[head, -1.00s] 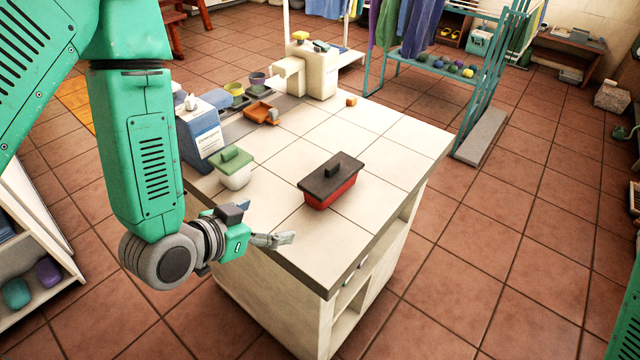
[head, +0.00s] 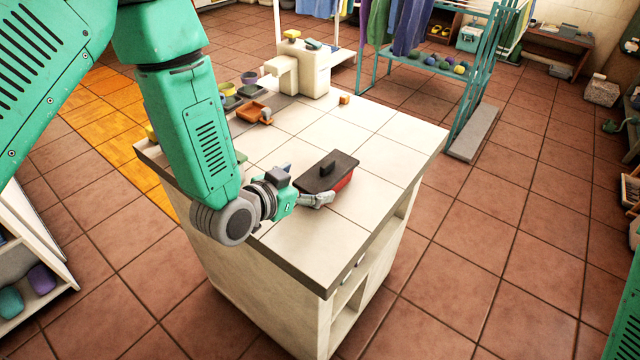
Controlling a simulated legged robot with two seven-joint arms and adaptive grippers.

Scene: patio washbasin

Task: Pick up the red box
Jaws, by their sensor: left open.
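My left gripper (head: 322,200) is open at the box's near left side, over the counter. Its fingers hide part of the red wall, and I cannot tell whether they touch it. My right gripper is out of view.
An orange tray (head: 252,112), small pots (head: 249,78) and a cream block-like stand (head: 312,72) are at the counter's back. A small orange cube (head: 344,99) lies behind the box. The counter's right and front parts are clear.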

